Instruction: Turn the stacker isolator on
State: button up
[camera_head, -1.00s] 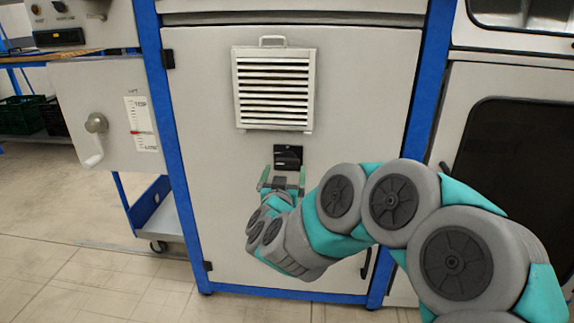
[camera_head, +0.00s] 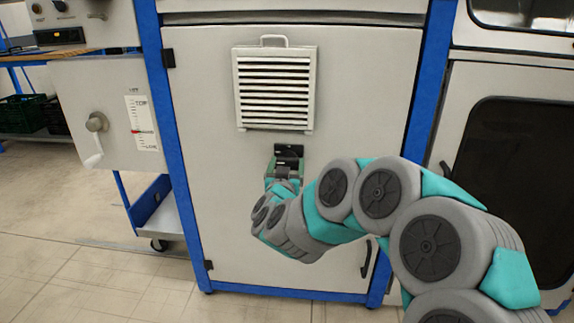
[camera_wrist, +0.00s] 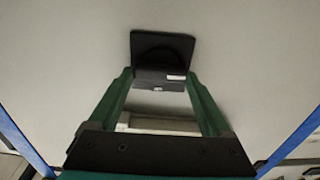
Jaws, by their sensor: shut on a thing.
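The isolator is a small black switch (camera_head: 289,152) on the pale cabinet door, below the louvred vent. In the wrist view its black plate (camera_wrist: 162,42) is flat on the door, with a dark handle (camera_wrist: 160,78) standing out that carries a small white mark. My gripper (camera_head: 286,168) is up at the switch. In the wrist view its green fingers (camera_wrist: 160,84) are shut on the handle, one on each side. The fingertips hide the handle's sides. I cannot read the switch's position label.
The louvred vent (camera_head: 276,88) juts out above the switch. The cabinet door (camera_head: 215,200) is flat and bare around it, inside blue frame posts (camera_head: 166,120). A panel with a crank (camera_head: 96,123) stands at the left. A dark door handle (camera_head: 366,258) is at the lower right.

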jog(key=c, duration=0.4)
jog(key=shift+o, duration=0.2)
jog(key=shift+m+b, duration=0.3)
jog(key=shift+m, duration=0.1)
jog(key=m+b, duration=0.1)
jog(key=m, duration=0.1)
jog(key=shift+f+m+b, duration=0.1)
jog(key=shift+m+b, duration=0.3)
jog(key=m+b, duration=0.2)
jog(key=m, duration=0.2)
jog(key=shift+d+m+b, duration=0.15)
jog(key=shift+m+b, duration=0.15)
jog(key=shift+b, duration=0.1)
jog(key=m+b, duration=0.3)
jog(key=m, duration=0.2)
jog(key=shift+f, duration=0.2)
jog(key=shift+m+b, duration=1)
jog(key=shift+m, duration=1.2)
jog(key=shift+d, duration=0.1)
